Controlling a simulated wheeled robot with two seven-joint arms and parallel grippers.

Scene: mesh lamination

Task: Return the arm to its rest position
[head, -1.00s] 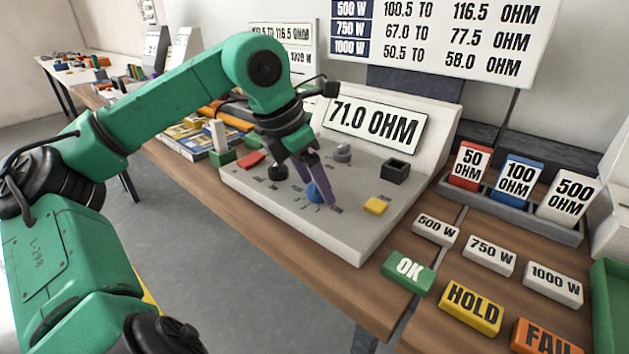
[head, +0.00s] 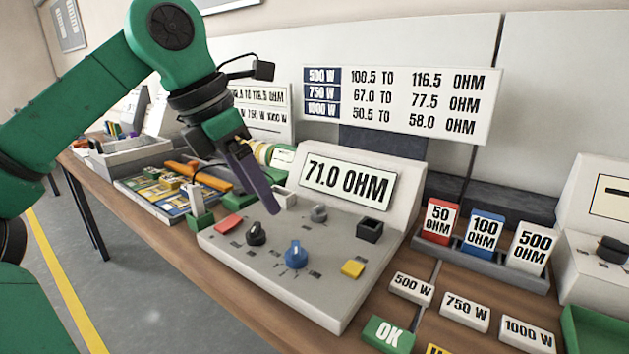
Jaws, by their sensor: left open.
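My left arm comes in from the left in the head view. Its left gripper (head: 258,190) hangs open and empty above the back left part of the grey test meter (head: 320,300), apart from the knobs. The meter's display (head: 347,181) reads 71.0 OHM. A blue knob (head: 296,255), a black knob (head: 256,233), a red button (head: 228,226) and a yellow button (head: 352,269) show on its panel. My right gripper is out of view.
A rack with 50, 100 and 500 OHM blocks (head: 485,235) stands right of the meter. Wattage tags (head: 465,312) and a green OK block (head: 388,334) lie in front. A limits board (head: 400,104) stands behind. A tray with parts (head: 165,200) lies left.

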